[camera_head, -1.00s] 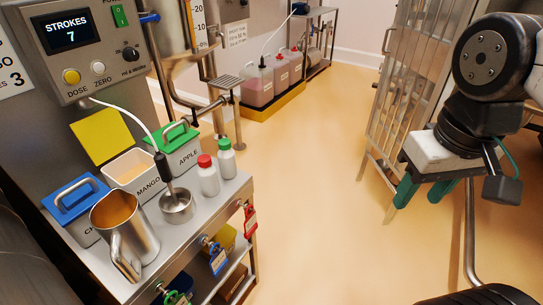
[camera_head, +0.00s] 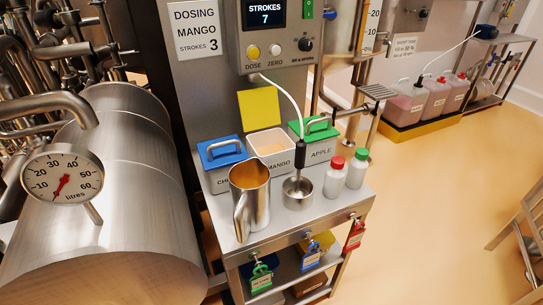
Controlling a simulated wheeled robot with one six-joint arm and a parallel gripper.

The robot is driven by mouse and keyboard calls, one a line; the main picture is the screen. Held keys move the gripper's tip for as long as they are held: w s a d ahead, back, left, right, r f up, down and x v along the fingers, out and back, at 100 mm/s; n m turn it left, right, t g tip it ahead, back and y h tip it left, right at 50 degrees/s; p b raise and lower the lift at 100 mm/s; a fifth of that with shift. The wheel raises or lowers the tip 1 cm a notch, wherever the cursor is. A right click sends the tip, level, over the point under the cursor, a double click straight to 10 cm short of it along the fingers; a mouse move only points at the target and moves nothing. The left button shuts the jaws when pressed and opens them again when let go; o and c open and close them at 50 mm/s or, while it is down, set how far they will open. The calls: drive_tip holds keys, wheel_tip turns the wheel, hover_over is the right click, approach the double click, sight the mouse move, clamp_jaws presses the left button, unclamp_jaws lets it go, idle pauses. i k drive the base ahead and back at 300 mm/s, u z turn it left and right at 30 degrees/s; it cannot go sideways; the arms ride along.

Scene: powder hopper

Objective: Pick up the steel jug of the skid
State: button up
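The steel jug (camera_head: 251,200) stands upright at the front left of the steel skid's top shelf (camera_head: 285,217). Its handle points toward the front left and its open mouth shows a brownish inside. Just right of it, a small steel cup (camera_head: 298,191) sits under the black nozzle on the white hose (camera_head: 300,150). My gripper is outside the current head view, so its state is not shown.
Behind the jug are a blue-lidded tub (camera_head: 222,152), an open mango tub (camera_head: 269,147) and a green-lidded apple tub (camera_head: 318,137). Red-capped (camera_head: 335,175) and green-capped (camera_head: 357,168) bottles stand right. A large steel tank (camera_head: 120,200) is left.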

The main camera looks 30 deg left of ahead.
sight(249, 181)
drive_tip(key=z, duration=1.1)
drive_tip(key=i, duration=1.7)
drive_tip(key=u, duration=3.45)
